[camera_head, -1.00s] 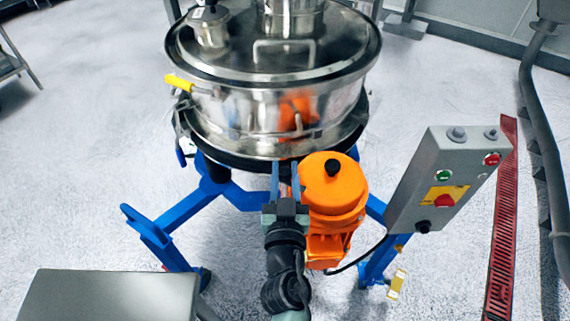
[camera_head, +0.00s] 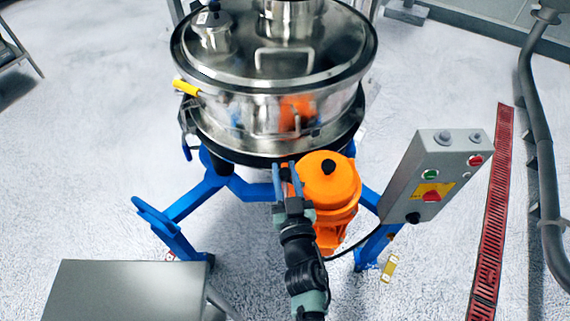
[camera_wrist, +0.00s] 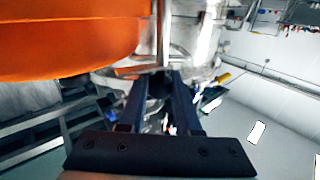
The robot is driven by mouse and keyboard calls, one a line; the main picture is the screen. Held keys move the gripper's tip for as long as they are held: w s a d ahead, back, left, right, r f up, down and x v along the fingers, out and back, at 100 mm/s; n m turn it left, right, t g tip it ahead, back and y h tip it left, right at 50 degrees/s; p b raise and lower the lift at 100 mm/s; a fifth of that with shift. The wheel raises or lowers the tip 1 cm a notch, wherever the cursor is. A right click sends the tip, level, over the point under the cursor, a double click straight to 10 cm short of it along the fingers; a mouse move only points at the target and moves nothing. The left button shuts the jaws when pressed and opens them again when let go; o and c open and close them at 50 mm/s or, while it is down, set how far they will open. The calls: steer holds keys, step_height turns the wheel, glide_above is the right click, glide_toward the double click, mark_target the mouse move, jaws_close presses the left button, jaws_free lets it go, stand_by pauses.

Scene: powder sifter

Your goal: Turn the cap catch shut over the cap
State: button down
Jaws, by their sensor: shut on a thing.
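My gripper (camera_head: 288,176) reaches up to the front lower rim of the steel powder sifter (camera_head: 230,107), just left of the orange motor (camera_head: 328,180). Its two fingers are close together around a small dark piece, which seems to be the cap catch (camera_wrist: 160,86). The fingers hide most of it, and its turn angle cannot be told. In the wrist view my gripper (camera_wrist: 160,78) points at the steel parts, with the orange motor (camera_wrist: 70,40) close at upper left. The cap cannot be made out clearly at the fingers.
A grey control box (camera_head: 432,175) stands right of the motor, with a cable running to it. Blue legs (camera_head: 190,205) spread under the sifter. A yellow handle (camera_head: 186,87) sticks out at its left. A grey box top (camera_head: 130,290) is at front left. Open floor lies left.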

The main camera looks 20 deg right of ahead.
steer(key=shift+r+n+y+p, duration=0.25)
steer(key=shift+y+p, duration=0.25)
steer(key=shift+p, duration=0.75)
steer(key=shift+f+n+y+p, duration=0.25)
steer(key=shift+f+y+p, duration=0.05)
steer(key=shift+p, duration=0.4)
steer(key=c, duration=0.6)
jaws_free()
steer(key=shift+s, duration=0.1)
steer(key=s+a+b, duration=0.1)
steer(key=s, duration=1.1)
steer(key=shift+s+a+b, duration=0.35)
steer(key=shift+b, duration=0.05)
steer(key=shift+r, duration=0.1)
